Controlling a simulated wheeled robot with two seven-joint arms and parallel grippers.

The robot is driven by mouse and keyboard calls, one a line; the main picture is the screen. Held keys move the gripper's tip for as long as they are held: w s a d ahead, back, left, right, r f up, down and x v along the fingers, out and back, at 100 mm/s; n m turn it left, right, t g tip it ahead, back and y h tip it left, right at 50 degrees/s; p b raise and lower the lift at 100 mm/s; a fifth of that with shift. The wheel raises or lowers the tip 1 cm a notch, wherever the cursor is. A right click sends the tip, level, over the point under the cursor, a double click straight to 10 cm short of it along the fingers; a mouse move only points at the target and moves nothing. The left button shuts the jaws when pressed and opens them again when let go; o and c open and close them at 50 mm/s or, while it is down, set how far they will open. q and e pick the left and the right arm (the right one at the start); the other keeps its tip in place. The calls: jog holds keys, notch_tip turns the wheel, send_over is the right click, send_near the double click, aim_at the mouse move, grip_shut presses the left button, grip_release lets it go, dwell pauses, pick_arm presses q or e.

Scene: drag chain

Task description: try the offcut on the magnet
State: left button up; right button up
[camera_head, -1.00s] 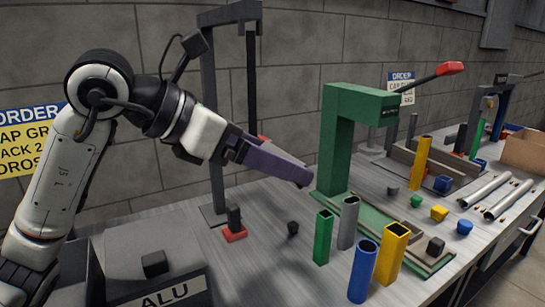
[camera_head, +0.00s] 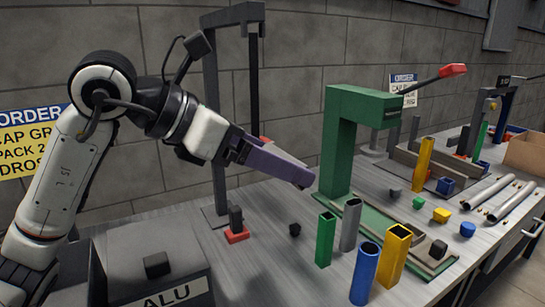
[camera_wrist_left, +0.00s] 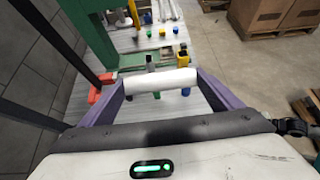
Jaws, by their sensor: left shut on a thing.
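My left gripper (camera_head: 302,178) reaches in from the left, high over the bench, with its purple fingers pointing toward the green press. In the left wrist view, the fingers (camera_wrist_left: 160,88) are shut on a pale cylindrical piece (camera_wrist_left: 160,80), seemingly the offcut, lying crosswise between them. My right gripper is not in view.
A grey bin marked ALU (camera_head: 160,285) stands at the front left. The green press (camera_head: 340,140) stands ahead, with upright green, blue and yellow tubes (camera_head: 393,258) before it. Small blocks and two silver tubes (camera_head: 490,195) lie farther right. A dark frame (camera_head: 215,110) rises behind the arm.

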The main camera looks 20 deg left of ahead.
pick_arm(q)
jog(key=shift+w+a, duration=0.4)
dwell(0.3)
jog(key=shift+s+d+r, duration=0.2)
jog(key=shift+s+d, duration=0.65)
jog(key=shift+d, duration=0.05)
jog(key=shift+s+d+r, duration=0.15)
jog(key=shift+s+d, duration=0.7)
dwell(5.5)
